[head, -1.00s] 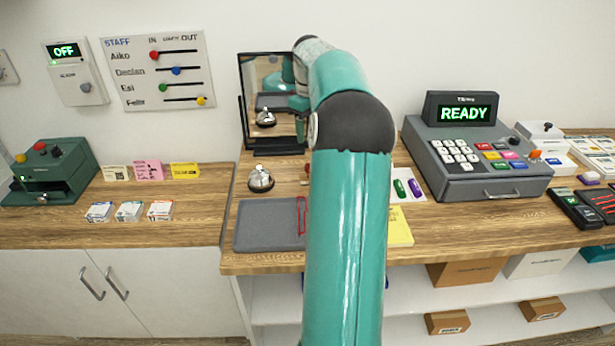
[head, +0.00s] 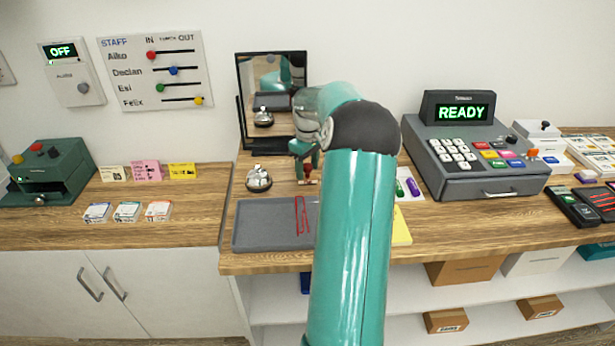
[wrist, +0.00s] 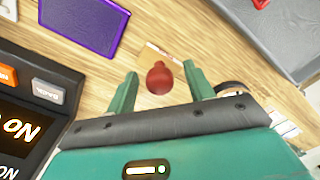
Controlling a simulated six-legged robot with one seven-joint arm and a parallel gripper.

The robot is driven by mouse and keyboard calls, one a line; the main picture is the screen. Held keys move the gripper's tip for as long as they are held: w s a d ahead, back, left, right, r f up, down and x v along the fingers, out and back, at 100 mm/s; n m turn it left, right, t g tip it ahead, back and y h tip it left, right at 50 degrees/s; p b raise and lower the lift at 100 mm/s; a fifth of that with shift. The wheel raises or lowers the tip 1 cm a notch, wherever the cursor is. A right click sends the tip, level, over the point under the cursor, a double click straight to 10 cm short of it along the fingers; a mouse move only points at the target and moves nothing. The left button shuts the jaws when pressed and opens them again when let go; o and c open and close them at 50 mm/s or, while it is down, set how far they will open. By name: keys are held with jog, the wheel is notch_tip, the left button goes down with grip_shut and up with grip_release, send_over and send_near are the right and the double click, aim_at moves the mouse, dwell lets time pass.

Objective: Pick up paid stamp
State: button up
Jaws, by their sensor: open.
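A stamp with a round red knob (wrist: 160,78) and a pale wooden base stands on the counter in the wrist view. No lettering on it can be read. My gripper (wrist: 161,82) is open, with one green finger on each side of the red knob and gaps showing. I cannot tell how far above the base the fingertips are. In the head view my gripper (head: 304,162) points down at the counter behind the tray, and a small part of the stamp (head: 307,181) shows below it.
A bell (head: 259,178) stands left of my gripper, with a grey tray (head: 262,225) in front and a mirror (head: 243,110) behind. The cash register (head: 470,178) is to the right. In the wrist view, a purple pad (wrist: 82,22) and a dark device (wrist: 32,105) are near.

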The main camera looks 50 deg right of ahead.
aim_at(307, 165)
jog(key=c, duration=1)
jog(key=shift+c, duration=0.2)
jog(key=shift+r, duration=0.6)
notch_tip(307, 165, up, 2)
jog(key=shift+a+r, duration=0.15)
jog(key=shift+r, duration=0.1)
jog(key=s+a+r, duration=0.5)
jog(key=a+r, duration=0.4)
jog(key=a, duration=0.3)
jog(key=shift+s+a, duration=0.15)
jog(key=shift+a, duration=0.2)
jog(key=shift+r, duration=0.1)
